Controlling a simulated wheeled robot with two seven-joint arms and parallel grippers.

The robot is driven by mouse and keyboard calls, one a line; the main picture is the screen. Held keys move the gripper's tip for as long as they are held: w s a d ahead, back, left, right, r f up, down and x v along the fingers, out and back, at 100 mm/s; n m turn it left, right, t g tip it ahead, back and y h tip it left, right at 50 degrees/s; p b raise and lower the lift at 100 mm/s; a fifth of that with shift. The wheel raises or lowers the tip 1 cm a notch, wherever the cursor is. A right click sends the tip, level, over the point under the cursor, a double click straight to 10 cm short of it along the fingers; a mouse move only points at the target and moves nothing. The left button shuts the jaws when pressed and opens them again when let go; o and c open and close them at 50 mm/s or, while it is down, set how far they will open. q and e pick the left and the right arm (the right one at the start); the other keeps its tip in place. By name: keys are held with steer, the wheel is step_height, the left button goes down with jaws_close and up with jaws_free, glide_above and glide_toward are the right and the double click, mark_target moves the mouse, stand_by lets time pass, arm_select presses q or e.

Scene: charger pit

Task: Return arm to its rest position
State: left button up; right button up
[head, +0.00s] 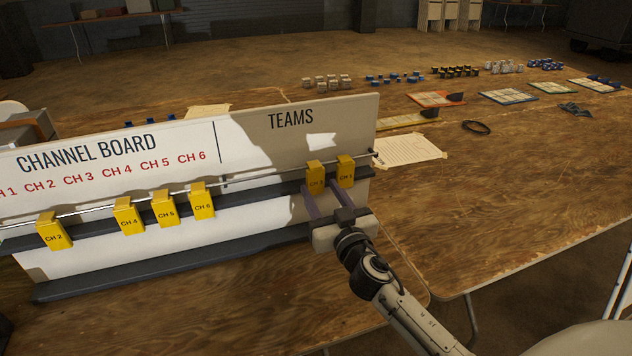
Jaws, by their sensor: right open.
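My right gripper (323,193) is open in front of the TEAMS end of the channel board (262,170). Its two fingers point at the board, just below a yellow tag (315,175) hanging on the rail. A second yellow tag (346,168) hangs just right of it; the numbers on both are hard to read. I cannot tell whether the fingers touch a tag. My right arm (405,312) reaches in from the lower right. My left gripper is not in view.
Yellow tags CH 2 (53,231), CH 4 (128,216), CH 5 (165,208) and CH 6 (202,201) hang on the left part. A paper sheet (408,151) and a dark ring (477,128) lie behind. The wooden table at right is largely clear.

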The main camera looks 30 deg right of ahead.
mark_target(316, 177)
steer(key=x, duration=0.4)
steer(key=shift+f+b, duration=0.1)
steer(key=shift+b, duration=0.25)
steer(key=c, duration=0.8)
steer(key=shift+r+p, duration=0.85)
steer(key=shift+r, duration=0.15)
steer(key=shift+v, duration=5)
